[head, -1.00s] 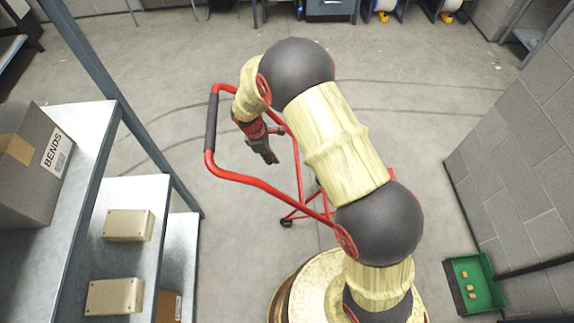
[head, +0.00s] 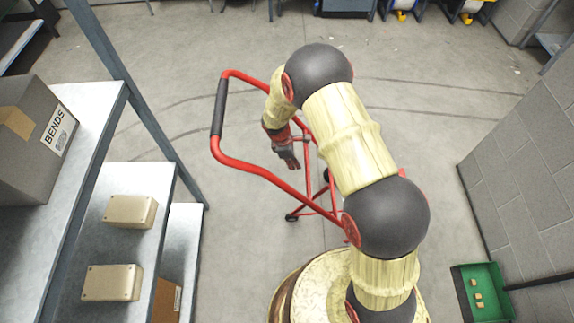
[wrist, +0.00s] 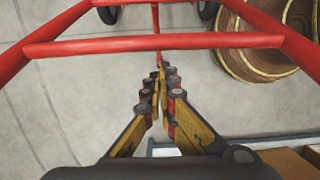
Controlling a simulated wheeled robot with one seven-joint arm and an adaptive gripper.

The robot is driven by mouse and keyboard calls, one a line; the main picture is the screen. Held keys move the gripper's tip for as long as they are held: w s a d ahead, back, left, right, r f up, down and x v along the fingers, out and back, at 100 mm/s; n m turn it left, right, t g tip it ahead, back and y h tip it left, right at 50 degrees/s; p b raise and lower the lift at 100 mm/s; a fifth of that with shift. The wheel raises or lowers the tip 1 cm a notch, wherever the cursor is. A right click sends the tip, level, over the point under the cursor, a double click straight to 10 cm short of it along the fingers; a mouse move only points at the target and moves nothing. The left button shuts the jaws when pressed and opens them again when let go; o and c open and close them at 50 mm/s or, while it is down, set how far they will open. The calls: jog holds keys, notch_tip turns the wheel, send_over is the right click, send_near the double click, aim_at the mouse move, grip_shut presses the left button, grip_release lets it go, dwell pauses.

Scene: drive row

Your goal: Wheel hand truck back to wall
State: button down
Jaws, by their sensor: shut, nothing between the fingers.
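The hand truck (head: 262,172) has a red tube frame with a black grip (head: 219,107) on its upper left bar. My gripper (head: 292,164) points down, inside the outline of the red frame in the head view, apart from the black grip. In the wrist view my gripper (wrist: 158,72) has its fingers together and empty. A red crossbar (wrist: 155,45) lies just past the fingertips; whether they touch cannot be told. Two dark wheels (wrist: 108,14) show at the top edge.
A metal shelf (head: 95,135) with a BENDS box (head: 30,140) and small tan boxes (head: 130,211) stands close on the left. A block wall (head: 525,165) and a green bin (head: 482,290) are on the right. The floor behind the hand truck is open.

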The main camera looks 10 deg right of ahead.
jog(key=shift+s+d+r, duration=0.1)
jog(key=shift+d, duration=0.3)
jog(key=shift+d, duration=0.1)
jog(key=s+d+p, duration=0.3)
jog(key=d, duration=1.1)
jog(key=s+d+p, duration=0.2)
jog(key=d+p, duration=0.2)
jog(key=d, duration=1.1)
jog(key=s+d+p, duration=0.3)
jog(key=d, duration=1.1)
jog(key=shift+s+d, duration=0.15)
jog(key=shift+s, duration=0.15)
